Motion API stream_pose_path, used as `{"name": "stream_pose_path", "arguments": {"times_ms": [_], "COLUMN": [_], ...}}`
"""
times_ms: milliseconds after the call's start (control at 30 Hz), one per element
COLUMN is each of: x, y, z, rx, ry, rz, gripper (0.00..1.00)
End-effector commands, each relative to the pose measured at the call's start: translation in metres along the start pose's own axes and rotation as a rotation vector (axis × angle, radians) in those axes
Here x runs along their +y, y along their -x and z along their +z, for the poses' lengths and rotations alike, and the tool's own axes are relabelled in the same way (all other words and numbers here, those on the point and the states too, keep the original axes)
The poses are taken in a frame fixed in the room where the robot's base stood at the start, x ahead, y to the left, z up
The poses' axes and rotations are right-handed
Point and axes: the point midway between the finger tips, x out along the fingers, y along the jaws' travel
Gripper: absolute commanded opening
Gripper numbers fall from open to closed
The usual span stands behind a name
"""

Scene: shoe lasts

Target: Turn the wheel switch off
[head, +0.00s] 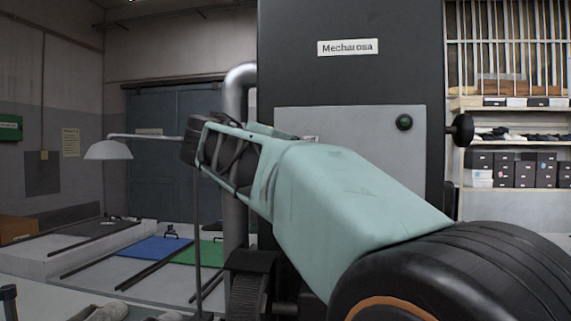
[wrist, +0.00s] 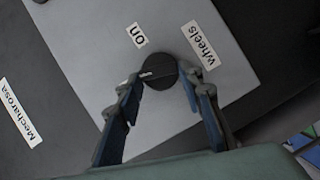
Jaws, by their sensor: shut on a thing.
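The wheel switch (wrist: 158,70) is a round black knob on a grey panel (wrist: 95,40) in the wrist view. A small pale mark shows on the left part of its face. Labels reading "on" (wrist: 136,35) and "wheels" (wrist: 197,44) are beside it. My gripper (wrist: 165,82) has one finger on each side of the knob and is shut on it. In the head view my arm covers the switch, and my gripper's fingertips cannot be made out. The panel (head: 375,155) also shows there on the dark machine.
The dark machine (head: 295,70) carries a "Mecharosa" sign (head: 348,47). A green-centred round control (head: 404,122) and a black side knob (head: 462,129) are to the right. A metal pipe (head: 241,85) runs down the machine's left side. Shelves with boxes (head: 525,170) stand at far right.

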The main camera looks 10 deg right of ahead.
Motion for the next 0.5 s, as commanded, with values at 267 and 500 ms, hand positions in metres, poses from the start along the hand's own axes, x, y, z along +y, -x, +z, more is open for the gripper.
{"name": "stream_pose_path", "arguments": {"times_ms": [267,500], "x": [-0.0044,-0.0047], "y": [-0.0002,-0.0003], "z": [0.0002,0.0006], "rx": [0.002,0.002], "ry": [0.184,0.276], "rz": [0.078,0.116], "gripper": [0.1,0.1]}}
